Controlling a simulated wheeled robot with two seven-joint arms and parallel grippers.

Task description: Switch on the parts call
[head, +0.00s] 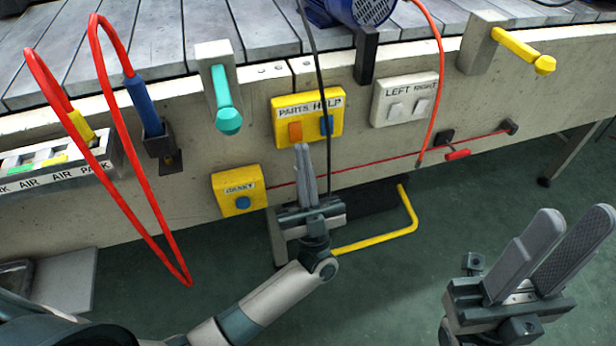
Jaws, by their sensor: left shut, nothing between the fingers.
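The yellow box labelled PARTS and HELP (336,100) is on the front of the line. An orange rocker switch (295,131) sits under the word PARTS, and a blue rocker switch (326,125) sits under HELP. I cannot tell the orange switch's position. My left gripper (303,148) is shut and empty, pointing up, with its fingertips just below the orange switch in the picture. I cannot tell whether they touch the box. My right gripper (578,212) looks open and empty, low at the right, away from the line.
A yellow box with a blue button (236,190) is at the lower left. A LEFT/RIGHT switch plate (405,99) is to the right. A dark cable (318,60) hangs past the parts box. A red pull cord (385,160) runs below. A red hose (150,185) loops at left.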

